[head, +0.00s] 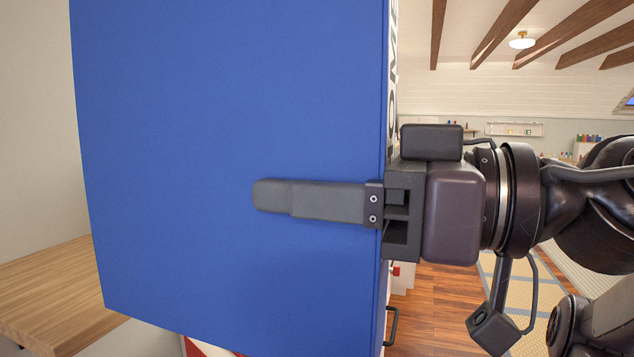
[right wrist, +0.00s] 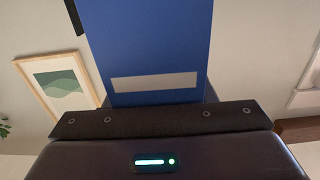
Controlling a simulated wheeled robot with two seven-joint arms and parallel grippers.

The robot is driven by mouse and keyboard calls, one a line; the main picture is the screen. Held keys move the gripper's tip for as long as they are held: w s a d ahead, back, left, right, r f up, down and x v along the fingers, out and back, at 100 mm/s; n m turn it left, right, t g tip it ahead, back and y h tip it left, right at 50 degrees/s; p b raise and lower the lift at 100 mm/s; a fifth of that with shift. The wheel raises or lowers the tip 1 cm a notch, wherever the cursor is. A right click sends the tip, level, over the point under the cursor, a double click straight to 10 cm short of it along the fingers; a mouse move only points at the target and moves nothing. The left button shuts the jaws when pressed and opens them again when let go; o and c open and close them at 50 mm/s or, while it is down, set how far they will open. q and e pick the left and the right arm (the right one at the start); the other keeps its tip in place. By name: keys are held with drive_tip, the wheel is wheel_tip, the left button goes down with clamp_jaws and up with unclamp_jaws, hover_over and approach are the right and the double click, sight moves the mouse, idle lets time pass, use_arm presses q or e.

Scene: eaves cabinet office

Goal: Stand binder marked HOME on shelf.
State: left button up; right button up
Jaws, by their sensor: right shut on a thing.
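A large blue binder (head: 220,100) fills the middle of the head view, upright and close to the camera. Its spine faces right, and part of dark lettering that looks like "OME" shows on the white label there. My right gripper (head: 315,200) comes in from the right and is shut on the binder, one finger lying flat across the near cover. The other finger is hidden behind the binder. In the right wrist view the blue binder (right wrist: 150,45) rises from the jaws, with a pale strip across it. My left gripper is not in view.
A wooden board (head: 45,290) lies at lower left, partly hidden by the binder; I cannot tell if it is the shelf. A black handle (head: 391,326) shows below the spine. Open wooden floor (head: 445,290) lies at right. A framed picture (right wrist: 68,88) hangs in the wrist view.

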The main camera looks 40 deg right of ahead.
sight(161, 171)
drive_tip(key=shift+w+a+r+p, duration=0.25)
drive_tip(key=shift+w+a+p, duration=0.15)
drive_tip(key=shift+w, duration=0.15)
drive_tip(key=shift+p+x, duration=1.15)
drive_tip(key=shift+x, duration=1.6)
drive_tip(key=shift+p+x, duration=1.25)
drive_tip(key=shift+x, duration=1.05)
drive_tip(key=shift+p+x, duration=0.7)
drive_tip(key=shift+x, duration=0.8)
drive_tip(key=shift+p+x, duration=0.55)
drive_tip(key=shift+x, duration=2.5)
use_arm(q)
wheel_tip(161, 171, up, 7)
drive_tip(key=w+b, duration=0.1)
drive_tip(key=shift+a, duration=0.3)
use_arm(e)
drive_tip(key=w+a+f, duration=0.2)
drive_tip(key=w+a, duration=0.3)
drive_tip(key=w, duration=0.2)
drive_tip(key=shift+w+a+f, duration=0.15)
drive_tip(key=shift+w+f, duration=0.05)
drive_tip(key=shift+f, duration=0.05)
